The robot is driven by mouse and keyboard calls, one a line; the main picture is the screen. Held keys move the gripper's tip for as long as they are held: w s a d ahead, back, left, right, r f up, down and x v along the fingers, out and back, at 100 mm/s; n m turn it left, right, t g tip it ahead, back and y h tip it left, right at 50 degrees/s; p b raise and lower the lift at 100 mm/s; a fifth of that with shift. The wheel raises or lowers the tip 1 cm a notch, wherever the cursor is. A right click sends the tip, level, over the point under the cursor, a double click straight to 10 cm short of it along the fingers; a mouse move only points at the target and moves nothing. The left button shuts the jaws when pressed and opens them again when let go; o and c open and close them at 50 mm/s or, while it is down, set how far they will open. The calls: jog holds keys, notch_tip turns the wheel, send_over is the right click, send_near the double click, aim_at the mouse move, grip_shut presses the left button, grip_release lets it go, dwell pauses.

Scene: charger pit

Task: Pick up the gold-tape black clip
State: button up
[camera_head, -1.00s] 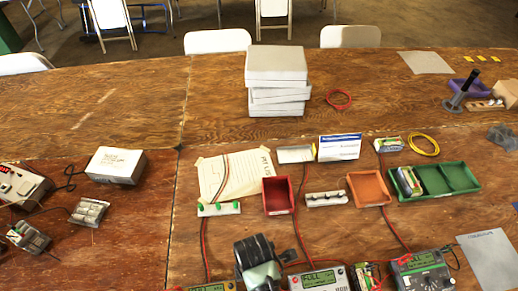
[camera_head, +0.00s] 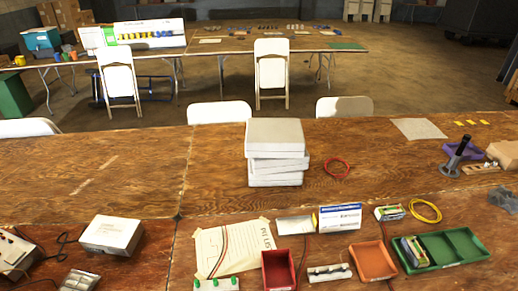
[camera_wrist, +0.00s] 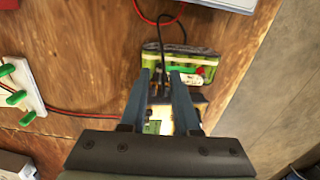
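In the wrist view, my gripper (camera_wrist: 160,74) has two blue-grey fingers standing apart over the table. A small dark clip with a gold-coloured part (camera_wrist: 159,82) shows between the fingertips, at the end of a black lead. I cannot tell whether either finger touches it. It lies at the near edge of a green-and-silver battery pack (camera_wrist: 192,65), which has a red and a green mark. Part of a yellow-and-black object shows lower between the fingers, mostly hidden. The head view shows neither my gripper nor the clip.
The wrist view shows a white strip with green knobs (camera_wrist: 18,92), a red lead and the table's edge at right. In the head view, a red tray (camera_head: 279,284), an orange tray (camera_head: 373,262) and a green tray (camera_head: 452,235) stand nearby. White boxes (camera_head: 276,134) are stacked behind.

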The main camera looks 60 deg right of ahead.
grip_shut()
jog(key=shift+r, duration=0.15)
notch_tip(320, 180, up, 10)
jog(key=shift+f, duration=0.1)
dwell(0.4)
